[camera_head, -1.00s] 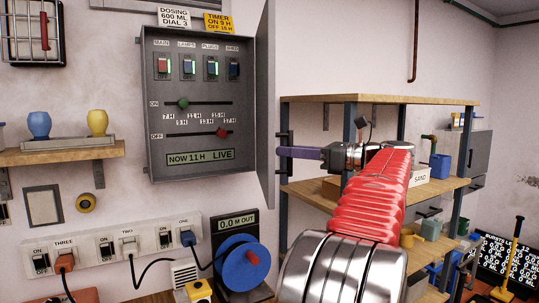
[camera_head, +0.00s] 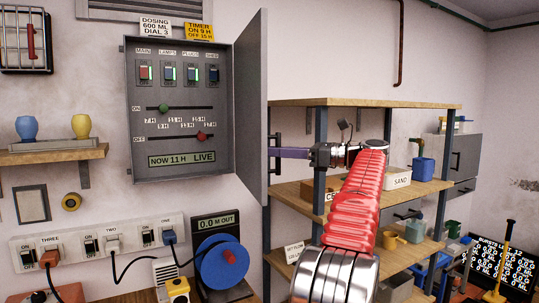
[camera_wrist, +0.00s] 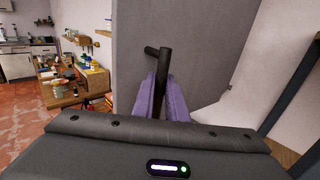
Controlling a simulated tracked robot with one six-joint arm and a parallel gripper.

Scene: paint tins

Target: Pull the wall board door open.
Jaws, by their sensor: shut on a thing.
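The wall board (camera_head: 180,120) is a grey box with switches, sliders and a display, on the wall left of centre in the head view. Its grey door (camera_head: 251,105) stands open on the right side, swung out from the wall. My gripper (camera_head: 275,152) is at the door's outer face, its purple fingers shut on the dark door handle. In the wrist view, the fingers (camera_wrist: 157,92) close around the black handle (camera_wrist: 164,68), in front of the grey door panel (camera_wrist: 205,55).
A wooden shelf unit (camera_head: 365,102) with boxes and tins stands right of the door, behind my arm. Below the board are a socket strip (camera_head: 75,248) with plugs and a blue cable reel (camera_head: 221,262). A small shelf (camera_head: 55,157) holds cups at left.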

